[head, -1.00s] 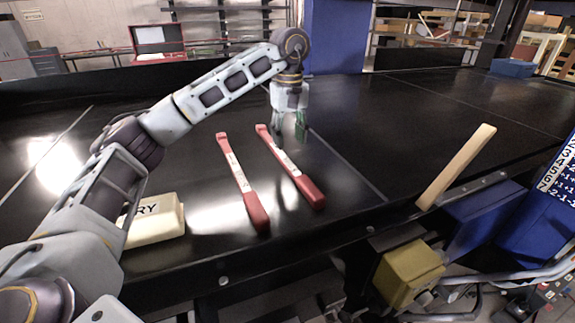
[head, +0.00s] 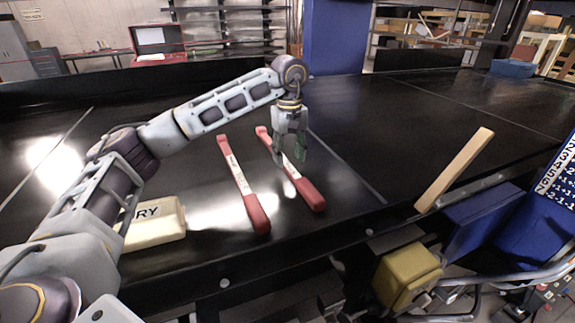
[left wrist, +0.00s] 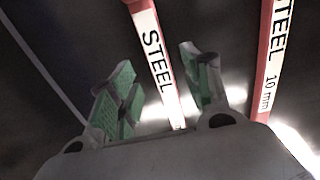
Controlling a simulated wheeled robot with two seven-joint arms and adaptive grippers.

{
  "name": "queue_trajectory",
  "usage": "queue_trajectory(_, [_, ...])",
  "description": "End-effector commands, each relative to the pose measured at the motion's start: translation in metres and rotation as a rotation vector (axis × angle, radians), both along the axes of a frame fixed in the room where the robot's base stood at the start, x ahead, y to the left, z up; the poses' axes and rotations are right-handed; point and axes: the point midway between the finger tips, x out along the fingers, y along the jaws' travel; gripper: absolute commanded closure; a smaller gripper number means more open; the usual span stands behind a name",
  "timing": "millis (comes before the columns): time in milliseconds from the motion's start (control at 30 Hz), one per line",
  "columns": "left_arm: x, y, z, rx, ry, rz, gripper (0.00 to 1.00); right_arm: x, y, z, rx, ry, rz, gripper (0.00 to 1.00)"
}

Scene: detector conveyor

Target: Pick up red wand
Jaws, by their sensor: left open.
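Two red wands with white labels lie side by side on the black conveyor. The right wand (head: 308,192) slants under my left gripper (head: 290,160), and the left wand (head: 254,205) lies beside it. My left gripper is open, its green-padded fingers pointing down over the right wand. In the left wrist view a wand labelled STEEL (left wrist: 156,58) runs between the two open fingers (left wrist: 163,84). Another wand, marked STEEL 10 mm (left wrist: 268,62), lies to the right there. I cannot tell whether the fingertips reach down past the wand. My right gripper is not in view.
A cream block with black letters (head: 158,222) sits at the left near the front edge, partly behind my arm. A tan bar (head: 455,172) lies at the conveyor's right front edge. The black belt (head: 400,115) is clear behind and to the right.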

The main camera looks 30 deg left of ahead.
Motion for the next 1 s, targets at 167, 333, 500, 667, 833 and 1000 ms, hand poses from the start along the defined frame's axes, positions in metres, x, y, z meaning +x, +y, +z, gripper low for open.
queue_trajectory(167, [-0.001, -0.001, -0.018, 0.000, 0.001, 0.000, 0.52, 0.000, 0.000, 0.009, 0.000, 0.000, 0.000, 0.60])
queue_trajectory(333, [-0.001, -0.001, -0.029, 0.000, 0.000, 0.000, 0.52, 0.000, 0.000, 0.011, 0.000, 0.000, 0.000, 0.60])
queue_trajectory(500, [0.000, -0.001, -0.031, -0.001, -0.002, -0.001, 0.52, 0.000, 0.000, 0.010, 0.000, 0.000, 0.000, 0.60])
queue_trajectory(667, [0.000, -0.001, -0.031, -0.001, -0.001, -0.001, 0.52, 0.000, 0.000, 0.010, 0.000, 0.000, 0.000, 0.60])
queue_trajectory(833, [0.000, -0.001, -0.031, -0.001, -0.001, -0.001, 0.53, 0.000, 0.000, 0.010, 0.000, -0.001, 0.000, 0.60])
queue_trajectory(1000, [0.000, -0.001, -0.031, -0.001, -0.001, -0.001, 0.75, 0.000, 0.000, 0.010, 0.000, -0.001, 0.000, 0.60])
